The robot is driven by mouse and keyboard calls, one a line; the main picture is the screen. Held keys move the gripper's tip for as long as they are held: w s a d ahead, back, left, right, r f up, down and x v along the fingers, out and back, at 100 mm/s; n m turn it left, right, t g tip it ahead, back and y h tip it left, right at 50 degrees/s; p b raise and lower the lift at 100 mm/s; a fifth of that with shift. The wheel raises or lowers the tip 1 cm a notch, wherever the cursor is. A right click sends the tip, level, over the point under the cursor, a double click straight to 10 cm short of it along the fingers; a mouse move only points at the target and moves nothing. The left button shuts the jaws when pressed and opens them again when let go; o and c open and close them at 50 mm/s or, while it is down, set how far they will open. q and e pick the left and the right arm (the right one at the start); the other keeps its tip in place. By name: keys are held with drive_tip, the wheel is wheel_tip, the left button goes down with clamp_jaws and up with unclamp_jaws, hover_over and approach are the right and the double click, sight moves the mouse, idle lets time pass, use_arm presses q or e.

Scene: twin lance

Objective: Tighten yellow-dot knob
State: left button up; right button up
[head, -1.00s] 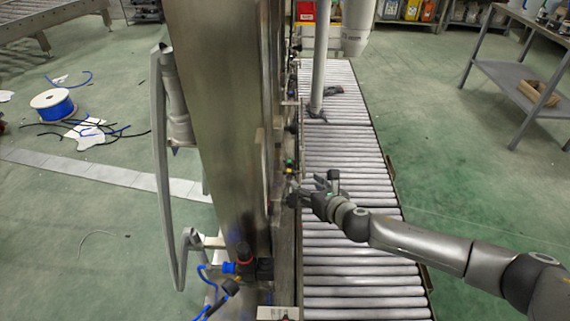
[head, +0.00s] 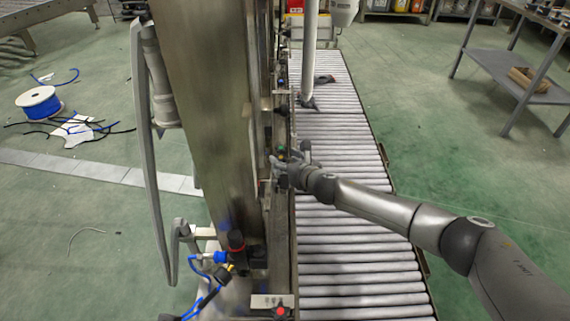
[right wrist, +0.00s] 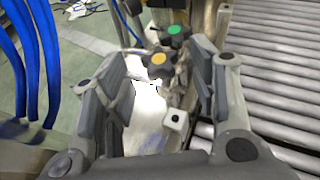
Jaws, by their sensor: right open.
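The yellow-dot knob (right wrist: 158,60) is a dark lobed knob with a yellow centre. In the right wrist view it sits between the fingers of my right gripper (right wrist: 160,68), near their tips. The fingers are open, with a visible gap on both sides of the knob. My left gripper is not in view.
A green-dot knob (right wrist: 174,31) sits just beyond the yellow-dot one. A small white block with a dark dot (right wrist: 175,121) is close below. Blue hoses (right wrist: 35,50) run at the left. The roller conveyor (head: 345,210) lies right of the machine, with open floor beyond.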

drive_tip(key=shift+w+a+f, duration=0.2)
drive_tip(key=shift+w, duration=0.2)
drive_tip(key=shift+c, duration=0.3)
